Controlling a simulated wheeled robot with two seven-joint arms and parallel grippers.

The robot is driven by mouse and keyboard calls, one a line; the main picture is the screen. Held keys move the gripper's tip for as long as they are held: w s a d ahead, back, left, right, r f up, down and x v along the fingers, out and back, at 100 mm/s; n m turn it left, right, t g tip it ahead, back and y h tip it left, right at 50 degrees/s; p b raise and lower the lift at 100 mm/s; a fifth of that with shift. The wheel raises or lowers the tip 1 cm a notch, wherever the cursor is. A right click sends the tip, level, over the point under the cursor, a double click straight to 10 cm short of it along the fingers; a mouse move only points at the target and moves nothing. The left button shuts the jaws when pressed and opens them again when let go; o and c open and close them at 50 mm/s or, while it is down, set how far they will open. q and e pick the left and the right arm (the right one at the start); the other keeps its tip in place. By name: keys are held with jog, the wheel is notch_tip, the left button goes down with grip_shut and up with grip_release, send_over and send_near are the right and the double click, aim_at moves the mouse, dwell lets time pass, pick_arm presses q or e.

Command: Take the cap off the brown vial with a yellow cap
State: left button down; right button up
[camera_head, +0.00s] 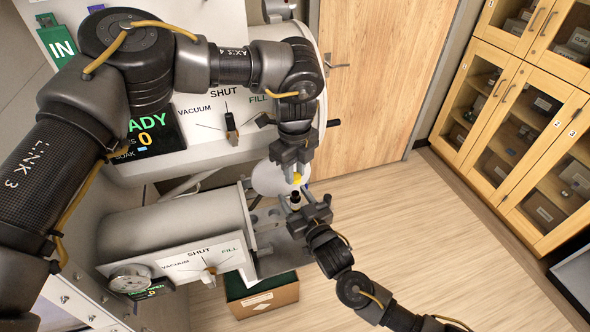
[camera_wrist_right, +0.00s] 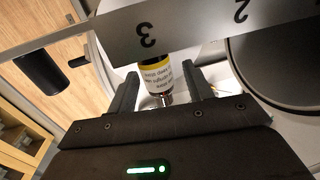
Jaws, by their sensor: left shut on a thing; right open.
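The brown vial (camera_head: 295,198) shows small in the head view, with its yellow cap (camera_head: 297,178) at the upper end. My left gripper (camera_head: 296,172) is shut on the vial at this capped end. In the right wrist view the vial (camera_wrist_right: 156,74) has a white label with a yellow band and upside-down print; the cap cannot be made out there. My right gripper (camera_head: 309,208) is open. Its fingers in the wrist view (camera_wrist_right: 157,92) stand apart on either side of the vial, with gaps showing. A pale metallic part (camera_wrist_right: 166,99) lies between them.
A grey plate marked 3 and 2 (camera_wrist_right: 200,22) crosses the wrist view close to the vial. A round white port (camera_head: 268,178) is behind the grippers. A grey cylindrical chamber (camera_head: 175,222) stands at left, above a cardboard box (camera_head: 262,298). The floor at right is clear.

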aim_at(295, 176)
pick_arm(q)
jog(key=shift+f, duration=0.25)
pick_arm(e)
jog(key=shift+s+d+f, duration=0.15)
jog(key=shift+s+d, duration=0.1)
jog(key=shift+s, duration=0.25)
pick_arm(q)
notch_tip(295, 176, down, 3)
jog(key=b, duration=0.3)
jog(key=shift+f+b, duration=0.15)
jog(key=shift+b, duration=0.25)
pick_arm(e)
jog(key=v, duration=1.1)
pick_arm(q)
jog(key=shift+f, duration=0.1)
